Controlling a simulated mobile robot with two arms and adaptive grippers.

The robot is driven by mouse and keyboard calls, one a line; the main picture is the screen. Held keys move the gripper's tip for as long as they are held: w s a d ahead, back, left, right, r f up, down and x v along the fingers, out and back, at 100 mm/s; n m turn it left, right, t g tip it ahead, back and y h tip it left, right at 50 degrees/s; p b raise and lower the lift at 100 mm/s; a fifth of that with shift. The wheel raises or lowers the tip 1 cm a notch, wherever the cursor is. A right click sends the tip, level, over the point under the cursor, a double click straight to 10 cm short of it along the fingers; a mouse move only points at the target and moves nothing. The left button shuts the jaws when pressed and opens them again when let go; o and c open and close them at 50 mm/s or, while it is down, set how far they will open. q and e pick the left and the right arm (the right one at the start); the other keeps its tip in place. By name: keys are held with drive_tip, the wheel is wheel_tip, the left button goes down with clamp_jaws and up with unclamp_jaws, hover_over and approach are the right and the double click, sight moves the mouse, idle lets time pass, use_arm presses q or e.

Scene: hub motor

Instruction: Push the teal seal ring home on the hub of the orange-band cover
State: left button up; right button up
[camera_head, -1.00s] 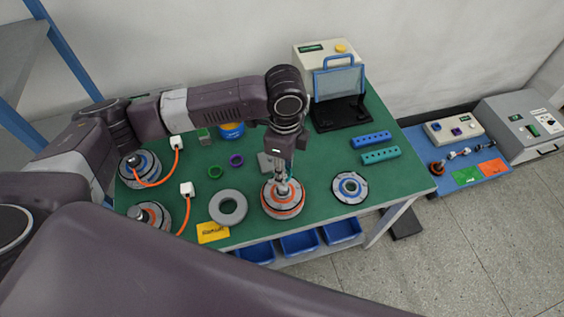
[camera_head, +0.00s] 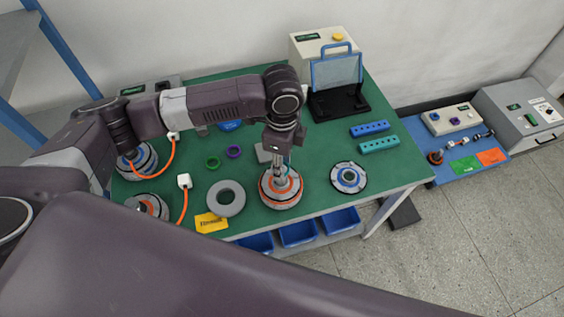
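The orange-band cover (camera_head: 281,199) is a round grey part with an orange ring, lying on the green table near its front edge. My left gripper (camera_head: 282,177) points down over the middle of this cover, at its hub. The fingertips are too small to tell whether they are open or shut. The hub is mostly hidden by the gripper. I cannot make out the teal seal ring for certain. My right gripper is not in view.
Left are a grey ring (camera_head: 226,197), a yellow card (camera_head: 211,222), and green (camera_head: 212,162) and purple (camera_head: 233,151) rings. Teal (camera_head: 379,144) and blue (camera_head: 370,128) bars lie at right. Blue bins (camera_head: 299,234) sit below.

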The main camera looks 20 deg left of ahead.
use_arm(q)
drive_tip(key=shift+f, duration=0.15)
drive_tip(key=shift+f+b, duration=0.35)
drive_tip(key=shift+f, duration=0.65)
drive_tip(key=shift+f, duration=0.1)
drive_tip(key=shift+f, duration=0.85)
drive_tip(key=shift+f, duration=0.1)
drive_tip(key=shift+f, duration=0.6)
drive_tip(key=shift+f+p, duration=0.15)
drive_tip(key=shift+p, duration=0.55)
idle(1.5)
